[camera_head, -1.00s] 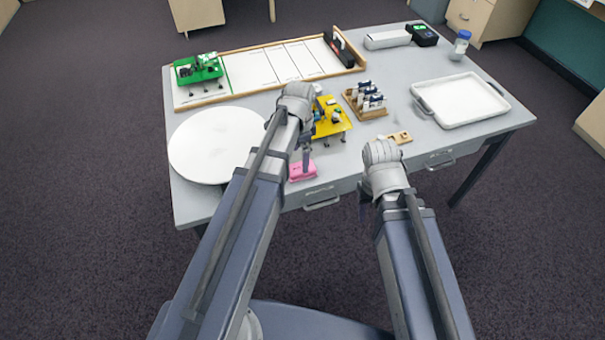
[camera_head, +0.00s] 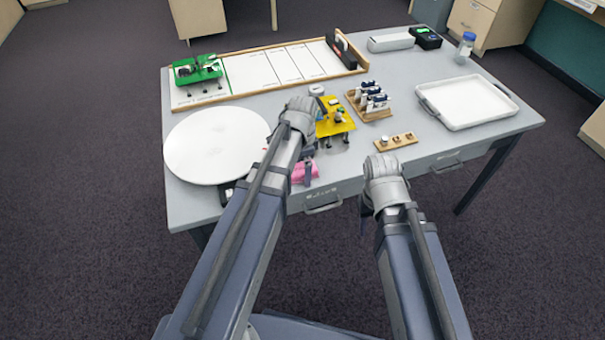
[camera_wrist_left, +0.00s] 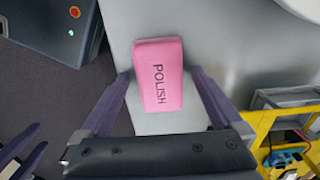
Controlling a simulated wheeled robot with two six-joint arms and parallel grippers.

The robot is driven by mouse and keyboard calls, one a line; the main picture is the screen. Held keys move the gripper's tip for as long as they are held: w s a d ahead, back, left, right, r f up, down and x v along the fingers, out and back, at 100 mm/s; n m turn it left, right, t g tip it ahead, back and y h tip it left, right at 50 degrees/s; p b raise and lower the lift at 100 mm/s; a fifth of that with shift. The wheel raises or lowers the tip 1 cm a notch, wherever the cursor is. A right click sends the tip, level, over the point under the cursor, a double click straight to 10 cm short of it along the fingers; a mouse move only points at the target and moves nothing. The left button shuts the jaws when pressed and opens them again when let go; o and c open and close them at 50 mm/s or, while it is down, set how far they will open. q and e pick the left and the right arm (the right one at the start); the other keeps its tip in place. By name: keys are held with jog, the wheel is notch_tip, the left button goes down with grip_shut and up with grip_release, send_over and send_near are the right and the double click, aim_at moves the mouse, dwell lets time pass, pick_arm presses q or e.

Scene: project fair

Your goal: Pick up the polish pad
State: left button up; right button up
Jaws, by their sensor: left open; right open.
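The polish pad (camera_wrist_left: 158,75) is a pink block marked POLISH. In the left wrist view it lies on the grey table between the spread fingers of my left gripper (camera_wrist_left: 160,88), with a gap on each side. In the head view the pad (camera_head: 304,172) is near the table's front edge, partly hidden by my left gripper (camera_head: 308,165). My left gripper is open and empty. My right gripper (camera_head: 364,215) is open, low in front of the table's front edge, mostly hidden behind its wrist.
A white round disc (camera_head: 215,145) lies left of the pad. A yellow stand (camera_head: 336,122) is just behind it to the right. A wooden strip (camera_head: 396,142), a rack of small bottles (camera_head: 369,103) and a white tray (camera_head: 466,102) are further right. A long divided board (camera_head: 262,75) lies at the back.

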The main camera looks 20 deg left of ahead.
aim_at(302, 168)
pick_arm(q)
jog(key=c, duration=1.5)
notch_tip(302, 168, up, 10)
jog(key=p, duration=1)
jog(key=o, duration=0.9)
jog(key=c, duration=0.6)
